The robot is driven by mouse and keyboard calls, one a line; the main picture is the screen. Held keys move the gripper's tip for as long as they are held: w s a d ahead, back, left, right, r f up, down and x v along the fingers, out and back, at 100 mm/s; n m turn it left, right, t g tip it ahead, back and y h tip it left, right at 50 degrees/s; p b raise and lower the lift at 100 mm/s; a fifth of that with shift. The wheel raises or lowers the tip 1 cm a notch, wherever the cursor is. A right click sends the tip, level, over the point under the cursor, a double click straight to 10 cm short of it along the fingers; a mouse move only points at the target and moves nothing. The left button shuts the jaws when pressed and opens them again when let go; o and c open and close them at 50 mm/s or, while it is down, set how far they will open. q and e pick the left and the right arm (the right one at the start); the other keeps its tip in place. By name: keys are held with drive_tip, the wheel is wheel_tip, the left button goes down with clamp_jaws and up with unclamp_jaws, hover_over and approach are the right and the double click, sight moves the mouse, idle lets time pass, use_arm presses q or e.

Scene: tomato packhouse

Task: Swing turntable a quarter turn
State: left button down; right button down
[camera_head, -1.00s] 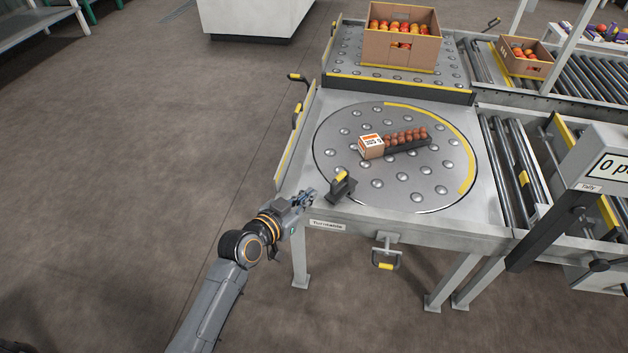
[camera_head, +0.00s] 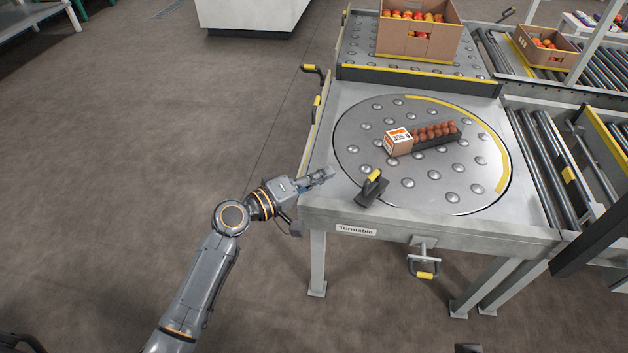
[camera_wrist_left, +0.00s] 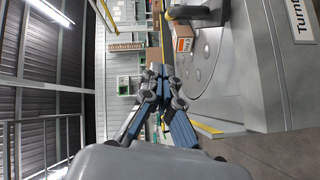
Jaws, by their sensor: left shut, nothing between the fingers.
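The turntable (camera_head: 420,180) is a round metal plate with ball studs and a yellow arc along its far right rim, set in a grey table. A dark handle with a yellow top (camera_head: 372,187) stands at its near left edge. On the plate lies a dark tray of tomatoes (camera_head: 440,137) with an orange-and-white labelled box end (camera_head: 398,141). My left gripper (camera_head: 330,173) is shut and empty at the table's left edge, left of the handle and apart from it. In the left wrist view its fingertips (camera_wrist_left: 160,72) meet, with the plate beyond. My right gripper is not in view.
A yellow-gripped lever (camera_head: 424,273) hangs under the front edge, below the "Turntable" label (camera_head: 356,231). More handles (camera_head: 314,72) stick out on the left side. A carton of fruit (camera_head: 418,38) stands behind. Roller conveyors (camera_head: 545,160) lie right. The floor at left is clear.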

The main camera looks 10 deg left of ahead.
use_arm(q)
drive_tip(key=shift+w+d+f, duration=0.3)
drive_tip(key=shift+d, duration=0.85)
drive_tip(key=shift+w+d+f, duration=0.25)
drive_tip(key=shift+w+d, duration=0.1)
drive_tip(key=shift+d, duration=0.75)
drive_tip(key=shift+w+d+f, duration=0.3)
drive_tip(key=shift+d, duration=0.85)
